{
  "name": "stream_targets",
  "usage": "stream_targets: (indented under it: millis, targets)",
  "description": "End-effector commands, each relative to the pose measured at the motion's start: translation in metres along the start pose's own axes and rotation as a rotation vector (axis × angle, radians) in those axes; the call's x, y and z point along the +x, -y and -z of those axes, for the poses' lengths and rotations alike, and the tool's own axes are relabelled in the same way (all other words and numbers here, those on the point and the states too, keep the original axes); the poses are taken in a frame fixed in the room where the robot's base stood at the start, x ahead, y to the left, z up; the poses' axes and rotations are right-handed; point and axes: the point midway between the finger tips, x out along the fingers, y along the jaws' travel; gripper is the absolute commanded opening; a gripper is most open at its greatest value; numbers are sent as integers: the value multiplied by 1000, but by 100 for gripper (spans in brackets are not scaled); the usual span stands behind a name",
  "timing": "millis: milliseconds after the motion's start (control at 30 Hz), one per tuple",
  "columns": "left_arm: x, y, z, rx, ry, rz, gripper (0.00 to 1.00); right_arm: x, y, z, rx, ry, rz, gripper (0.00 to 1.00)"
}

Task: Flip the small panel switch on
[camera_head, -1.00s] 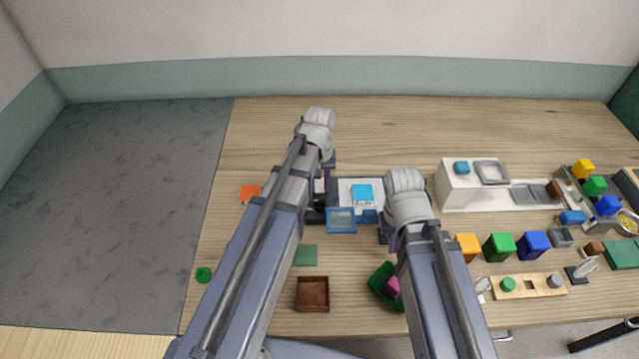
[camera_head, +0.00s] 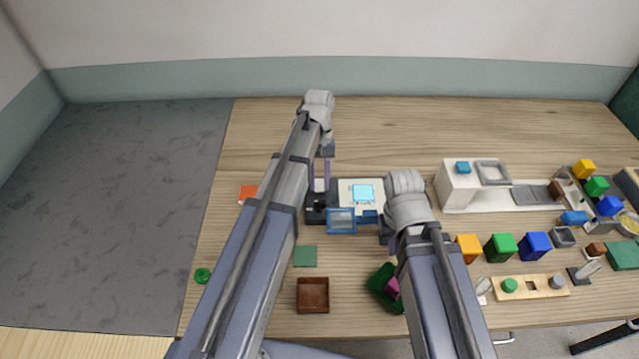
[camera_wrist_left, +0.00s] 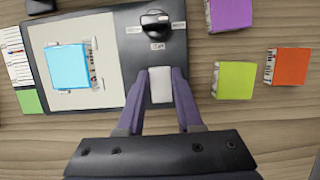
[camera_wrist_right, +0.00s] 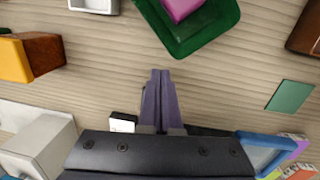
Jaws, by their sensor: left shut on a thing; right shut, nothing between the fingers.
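The panel shows in the left wrist view as a dark board (camera_wrist_left: 118,55) with a pale plate (camera_wrist_left: 45,32), a light-blue block (camera_wrist_left: 68,66) on that plate and a black knob (camera_wrist_left: 155,20). My left gripper (camera_wrist_left: 160,76) is shut on a small white piece (camera_wrist_left: 160,88) at the board's edge, which looks like the switch; whether it is flipped I cannot tell. In the head view the left gripper (camera_head: 319,186) points down at the panel's left part. My right gripper (camera_wrist_right: 161,76) is shut and empty, over bare wood beside the panel.
A green tray (camera_wrist_right: 205,38) with a magenta block lies near my right gripper. A blue-framed box (camera_head: 341,221) sits at the panel's front. A brown tray (camera_head: 312,295) and green mat (camera_head: 305,256) lie nearer. The table behind the panel is clear.

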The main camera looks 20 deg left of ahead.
Motion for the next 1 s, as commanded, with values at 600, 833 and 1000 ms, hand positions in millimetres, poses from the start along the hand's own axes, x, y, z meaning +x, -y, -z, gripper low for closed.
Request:
stream_targets:
  millis: [600, 833, 1000]
  targets:
    - [0, 0, 0, 0, 12, 0, 65, 1, 0, 0, 0, 0, 0, 0]
    - [0, 0, 0, 0, 11, 0, 65, 0, 0, 0, 0, 0, 0, 0]
    - [-6, 0, 0, 0, 11, 0, 65, -5, 0, 0, 0, 0, 0, 0]
